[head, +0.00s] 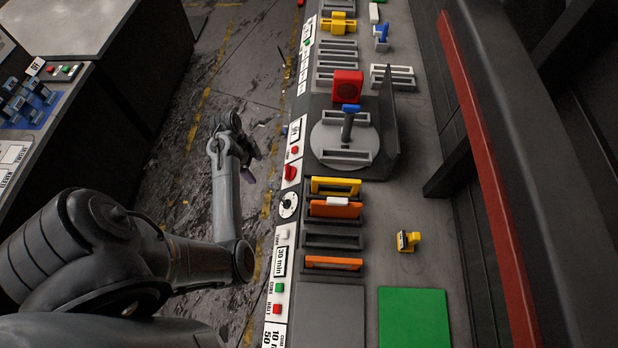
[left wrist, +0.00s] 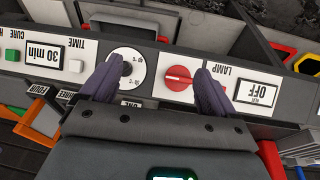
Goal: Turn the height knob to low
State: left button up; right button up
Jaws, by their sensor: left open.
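My left gripper (head: 252,163) is open and empty, left of the bench's front panel in the head view. In the left wrist view its two dark purple fingers (left wrist: 158,72) stand apart, facing the panel. A red round knob (left wrist: 179,78) with a pale line across it shows between the fingertips, nearer the right one. It also shows in the head view (head: 290,172). I cannot read which one is the height knob.
An OFF display (left wrist: 257,93) and a LAMP label sit right of the red knob in the wrist view. A "30 min" display (left wrist: 44,54) is at left. Behind the panel stand a round turntable (head: 325,140) and orange holders (head: 334,209). The floor aisle is clear.

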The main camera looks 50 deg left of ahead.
pick_arm(q)
jog(key=t+b, duration=0.2)
send_near(286, 170)
jog(key=r, duration=0.1)
jog(key=shift+h, duration=0.3)
jog(key=x, duration=0.9)
jog(key=shift+a+f, duration=0.2)
jog(key=shift+f, duration=0.3)
pick_arm(e)
notch_tip(286, 170, down, 3)
jog(key=shift+s+a+r, duration=0.1)
jog(key=shift+a+r, duration=0.05)
jog(key=shift+r, duration=0.05)
pick_arm(q)
jog(key=c, duration=1.1)
jog(key=shift+o, duration=0.2)
jog(key=shift+n+p, duration=0.3)
jog(key=shift+p, duration=0.05)
pick_arm(e)
jog(key=shift+r, duration=0.1)
pick_arm(q)
jog(key=shift+r, duration=0.1)
pick_arm(e)
jog(key=shift+r, duration=0.1)
